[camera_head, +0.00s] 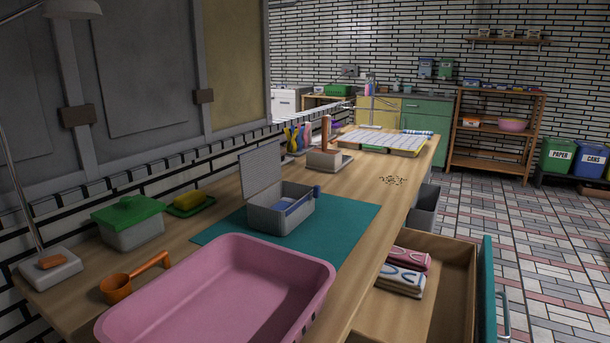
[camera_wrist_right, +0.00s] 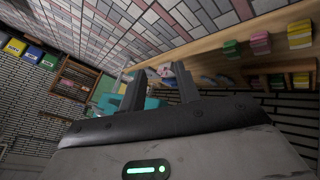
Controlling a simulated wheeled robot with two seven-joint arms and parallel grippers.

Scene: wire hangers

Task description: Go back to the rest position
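My right gripper (camera_wrist_right: 161,72) shows in the right wrist view. Its two dark fingers stand apart with nothing held between them, and open room and distant furniture lie beyond. Neither of my grippers shows in the head view, and my left gripper is in no frame. No wire hanger can be made out clearly.
The long wooden table (camera_head: 370,215) carries a pink tub (camera_head: 225,290), a grey open box (camera_head: 280,208) on a teal mat (camera_head: 338,222), a green-lidded box (camera_head: 130,222) and an orange scoop (camera_head: 130,282). The open drawer juts out right. Tiled floor (camera_head: 545,240) beyond is clear.

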